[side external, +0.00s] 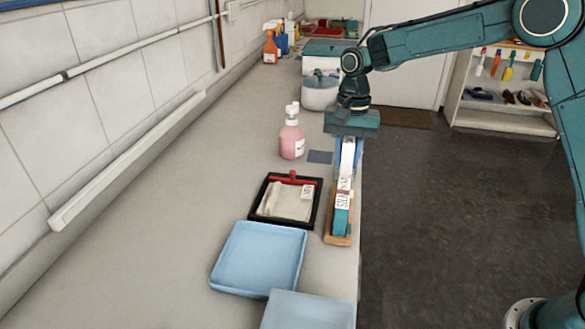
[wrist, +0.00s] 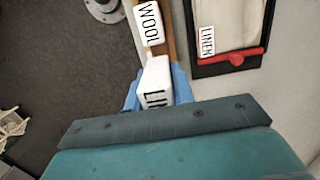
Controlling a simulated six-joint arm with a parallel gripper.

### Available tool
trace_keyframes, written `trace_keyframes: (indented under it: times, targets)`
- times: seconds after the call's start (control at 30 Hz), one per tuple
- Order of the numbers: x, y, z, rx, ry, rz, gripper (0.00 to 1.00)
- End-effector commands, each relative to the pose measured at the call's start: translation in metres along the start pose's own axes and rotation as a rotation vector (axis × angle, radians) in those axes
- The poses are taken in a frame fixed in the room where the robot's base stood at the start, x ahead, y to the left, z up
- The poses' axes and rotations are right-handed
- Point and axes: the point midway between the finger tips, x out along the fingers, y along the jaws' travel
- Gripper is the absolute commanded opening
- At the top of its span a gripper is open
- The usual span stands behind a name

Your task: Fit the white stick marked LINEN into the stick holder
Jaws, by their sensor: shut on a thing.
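My gripper (side external: 347,172) points down over the counter's right edge, its blue fingers shut on a white stick (side external: 348,154). In the wrist view the gripper (wrist: 157,92) has the white stick (wrist: 155,74) between its fingers; only the start of its marking, "LI", shows. The wooden stick holder (side external: 338,240) lies along the counter edge and also shows in the wrist view (wrist: 169,40). It bears a teal stick (side external: 341,222) and a white stick marked WOOL (wrist: 148,24), just ahead of the held one. Whether the held stick touches the holder is hidden.
A black tray (side external: 254,221) with pale cloth, a red handle and a LINEN label (wrist: 207,42) lies beside the holder. Blue trays (side external: 257,258) lie in front. A pink bottle (side external: 291,140) and a white pot (side external: 319,95) stand behind. The floor drops away right.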

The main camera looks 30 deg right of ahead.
Motion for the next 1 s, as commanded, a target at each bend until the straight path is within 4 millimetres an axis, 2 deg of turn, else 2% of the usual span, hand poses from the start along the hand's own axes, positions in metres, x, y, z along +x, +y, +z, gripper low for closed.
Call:
trace_keyframes:
  times: [0.2, 0.53, 0.8, 1.0]
  targets:
    - [0.025, 0.000, -0.002, -0.001, -0.002, 0.002, 0.01]
    - [0.034, 0.000, -0.004, -0.001, -0.001, 0.001, 0.01]
    - [0.062, 0.000, -0.007, -0.001, -0.002, 0.002, 0.01]
    - [0.070, 0.000, -0.008, -0.001, 0.000, 0.000, 0.01]
